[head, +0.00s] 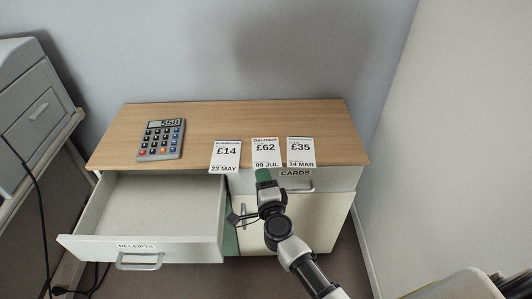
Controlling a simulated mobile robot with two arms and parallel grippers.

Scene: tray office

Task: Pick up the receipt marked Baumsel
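Three white receipts lie in a row at the front edge of the wooden top. The middle one (265,149) reads £62 and 09 JUL; its small heading looks like Baumsel. The left receipt (226,154) reads £14 and 23 MAY. The right receipt (300,151) reads £35 and 14 MAR. Their other headings are too small to read. My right gripper (263,176) has a green tip just below the front end of the middle receipt. I cannot tell whether it touches the receipt or whether its fingers are apart. My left gripper is out of view.
A calculator (161,140) showing 558 lies on the left of the top. The drawer labelled RECEIPTS (110,223) is pulled out and looks empty. The drawer labelled CARDS (336,178) is shut, close to my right arm. A grey machine (32,95) stands at the left.

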